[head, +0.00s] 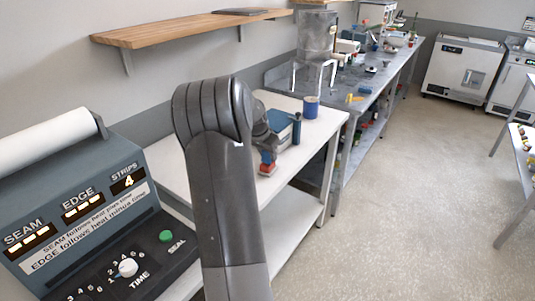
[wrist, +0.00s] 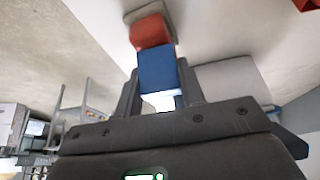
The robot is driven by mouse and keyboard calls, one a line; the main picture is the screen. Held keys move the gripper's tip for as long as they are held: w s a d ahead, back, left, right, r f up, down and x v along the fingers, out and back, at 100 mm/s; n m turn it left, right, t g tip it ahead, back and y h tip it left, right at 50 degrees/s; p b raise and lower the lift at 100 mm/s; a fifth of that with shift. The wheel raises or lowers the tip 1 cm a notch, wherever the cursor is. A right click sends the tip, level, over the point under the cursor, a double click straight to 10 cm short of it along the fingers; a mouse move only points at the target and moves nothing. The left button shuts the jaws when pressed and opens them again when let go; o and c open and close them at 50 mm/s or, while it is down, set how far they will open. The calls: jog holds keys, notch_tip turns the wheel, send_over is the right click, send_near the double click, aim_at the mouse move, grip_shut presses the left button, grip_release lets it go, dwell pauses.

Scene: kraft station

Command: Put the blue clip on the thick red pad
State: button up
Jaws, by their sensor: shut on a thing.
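My gripper (wrist: 158,76) is shut on the blue clip (wrist: 157,68), a small blue block between its two fingers. The thick red pad (wrist: 150,31), with a beige edge, lies just past the clip in the wrist view. In the head view the blue clip (head: 267,157) shows small below my arm, right above the red pad (head: 268,168) on the white table. The clip overlaps the pad's near edge in the wrist view; I cannot tell whether they touch.
A grey box with blue sides (head: 284,121) stands close behind the gripper on the white table (head: 318,127). A blue cup (head: 311,106) and a dark blue bottle (head: 296,128) stand near it. The sealing machine (head: 95,215) is at the front left. A wooden shelf (head: 180,30) hangs above.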

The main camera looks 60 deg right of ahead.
jog(key=shift+f, duration=0.2)
jog(key=o, duration=1)
jog(key=shift+c, duration=0.2)
jog(key=shift+r, duration=0.1)
jog(key=v, duration=1.2)
